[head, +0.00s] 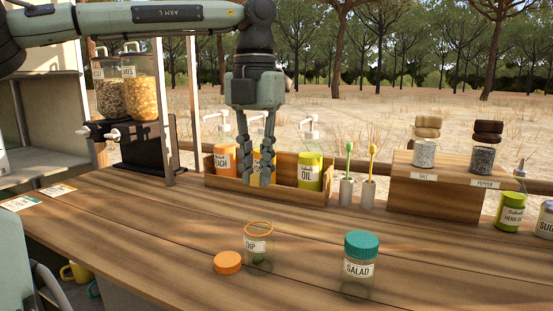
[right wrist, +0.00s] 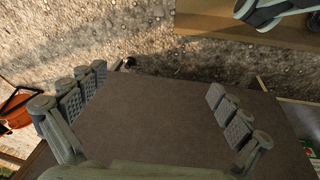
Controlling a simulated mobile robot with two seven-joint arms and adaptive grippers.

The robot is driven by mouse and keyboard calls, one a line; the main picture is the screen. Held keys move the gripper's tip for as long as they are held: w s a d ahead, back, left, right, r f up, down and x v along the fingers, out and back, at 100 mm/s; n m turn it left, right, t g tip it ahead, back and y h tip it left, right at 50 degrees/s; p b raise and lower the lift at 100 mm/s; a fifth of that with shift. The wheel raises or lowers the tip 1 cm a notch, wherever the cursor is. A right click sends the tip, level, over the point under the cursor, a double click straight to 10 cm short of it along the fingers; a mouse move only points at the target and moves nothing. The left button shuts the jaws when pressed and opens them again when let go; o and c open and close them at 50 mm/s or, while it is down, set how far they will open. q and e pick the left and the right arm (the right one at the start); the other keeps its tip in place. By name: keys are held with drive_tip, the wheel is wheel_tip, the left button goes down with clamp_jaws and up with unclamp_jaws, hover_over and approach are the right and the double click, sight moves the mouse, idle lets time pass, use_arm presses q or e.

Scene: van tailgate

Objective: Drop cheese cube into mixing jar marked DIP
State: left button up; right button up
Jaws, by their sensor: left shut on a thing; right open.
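The mixing jar marked DIP (head: 259,248) stands upright and open on the wooden counter, clear with an orange rim. Something small and green lies at its bottom. Its orange lid (head: 228,263) lies just left of it. My left gripper (head: 264,182) points down above and behind the jar, apart from it. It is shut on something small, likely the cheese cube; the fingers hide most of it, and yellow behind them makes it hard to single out. My right gripper (right wrist: 158,88) is open and empty in the right wrist view, out of the head view.
A jar marked SALAD (head: 358,272) with a teal lid stands right of the DIP jar. A wooden caddy (head: 268,191) of bottles is behind the left gripper. Two small cups (head: 346,192) with brushes and a spice stand (head: 435,197) are farther right. The left counter is mostly clear.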

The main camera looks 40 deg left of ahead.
sight(257, 186)
use_arm(q)
drive_tip(key=shift+d, duration=0.1)
drive_tip(key=shift+s+f+b, duration=0.15)
drive_tip(key=shift+f+b, duration=1.05)
drive_tip(key=shift+f, duration=0.1)
drive_tip(key=shift+f+b, duration=0.8)
drive_tip(key=shift+f, duration=0.3)
use_arm(e)
wheel_tip(257, 186, up, 10)
drive_tip(key=shift+d+f+h, duration=0.15)
drive_tip(key=shift+f+h, duration=0.05)
drive_tip(key=shift+h, duration=0.1)
drive_tip(key=shift+r, duration=0.15)
